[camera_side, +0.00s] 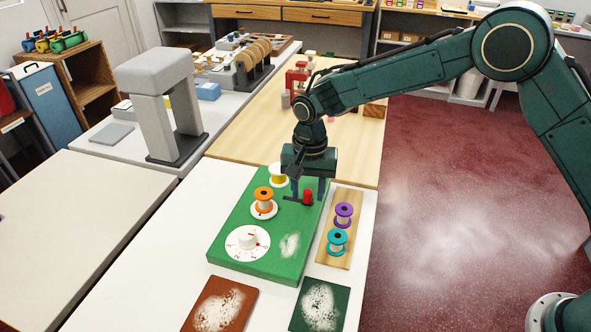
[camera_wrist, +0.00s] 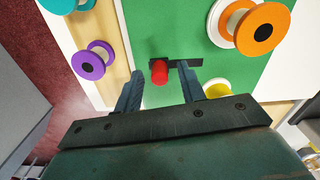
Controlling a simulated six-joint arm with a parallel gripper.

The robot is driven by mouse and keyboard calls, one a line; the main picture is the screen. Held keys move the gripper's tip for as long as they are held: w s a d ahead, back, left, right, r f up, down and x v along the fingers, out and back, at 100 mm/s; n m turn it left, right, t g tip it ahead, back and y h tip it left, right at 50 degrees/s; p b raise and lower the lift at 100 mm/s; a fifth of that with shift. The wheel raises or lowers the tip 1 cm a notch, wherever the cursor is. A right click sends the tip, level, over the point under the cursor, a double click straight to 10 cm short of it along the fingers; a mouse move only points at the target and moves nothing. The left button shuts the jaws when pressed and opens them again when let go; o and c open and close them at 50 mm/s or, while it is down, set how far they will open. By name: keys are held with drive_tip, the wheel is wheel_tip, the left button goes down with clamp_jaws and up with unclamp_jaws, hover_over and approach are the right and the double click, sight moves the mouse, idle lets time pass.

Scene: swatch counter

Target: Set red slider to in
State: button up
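The red slider (camera_side: 308,197) is a small red knob on a short black slot (camera_side: 291,198) in the green board (camera_side: 236,221). In the side view the knob is at the slot's right end. In the wrist view the red slider (camera_wrist: 159,71) is at the left end of the slot (camera_wrist: 188,63). My gripper (camera_side: 308,190) is open, pointing down over the board, with a finger on either side of the knob. In the wrist view my gripper (camera_wrist: 176,80) shows clear gaps between fingers and knob. No mark for "in" is readable.
An orange spool (camera_side: 263,195) and a yellow spool (camera_side: 278,172) stand on the board, with a white dial (camera_side: 248,243) nearer the front. A wooden strip (camera_side: 334,253) to the right carries a purple spool (camera_side: 343,211) and a teal spool (camera_side: 338,237). Two swatch plates lie in front.

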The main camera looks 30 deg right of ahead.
sight(289, 198)
clamp_jaws()
drive_tip(key=shift+w+a, duration=1.55)
drive_tip(key=shift+w, duration=0.1)
unclamp_jaws()
drive_tip(key=shift+r, duration=0.15)
